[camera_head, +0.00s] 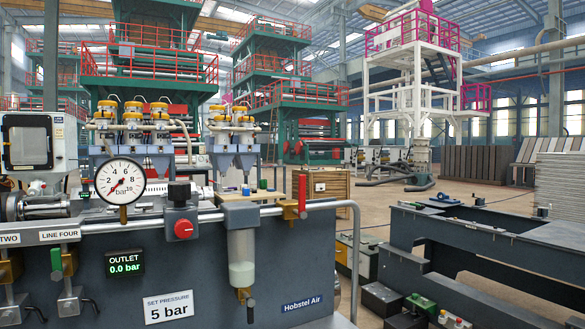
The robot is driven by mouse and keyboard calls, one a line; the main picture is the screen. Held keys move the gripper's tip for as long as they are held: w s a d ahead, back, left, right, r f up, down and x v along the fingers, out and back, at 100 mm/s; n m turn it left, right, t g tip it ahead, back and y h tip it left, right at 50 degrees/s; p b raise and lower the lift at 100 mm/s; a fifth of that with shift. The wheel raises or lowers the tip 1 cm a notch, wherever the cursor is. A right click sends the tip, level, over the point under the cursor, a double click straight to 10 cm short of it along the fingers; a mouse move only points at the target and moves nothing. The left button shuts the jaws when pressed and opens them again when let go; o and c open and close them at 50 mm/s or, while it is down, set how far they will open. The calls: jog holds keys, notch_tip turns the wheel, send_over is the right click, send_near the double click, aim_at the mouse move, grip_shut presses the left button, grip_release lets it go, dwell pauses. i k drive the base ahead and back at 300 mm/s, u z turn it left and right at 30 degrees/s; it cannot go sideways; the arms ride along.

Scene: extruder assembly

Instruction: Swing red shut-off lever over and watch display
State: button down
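The red shut-off lever (302,192) stands upright on a brass valve in the pipe run, at the right part of the dark grey panel's top. The outlet display (125,264) on the panel front reads 0.0 bar in green. A round white dial gauge (120,182) with a red needle stands above it. A label (168,307) reads set pressure 5 bar. My gripper is not in view.
A grey handrail (345,204) curves around the panel's right end. A green-handled valve (56,258) is at left. Open floor lies beyond, right.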

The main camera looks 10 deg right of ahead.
aim_at(301, 213)
jog(key=k, duration=0.5)
jog(key=u, duration=2.7)
jog(key=i, duration=0.3)
jog(key=z, duration=0.3)
jog(key=k, duration=0.8)
jog(key=z, duration=0.2)
jog(key=i, duration=0.8)
jog(key=u, duration=0.15)
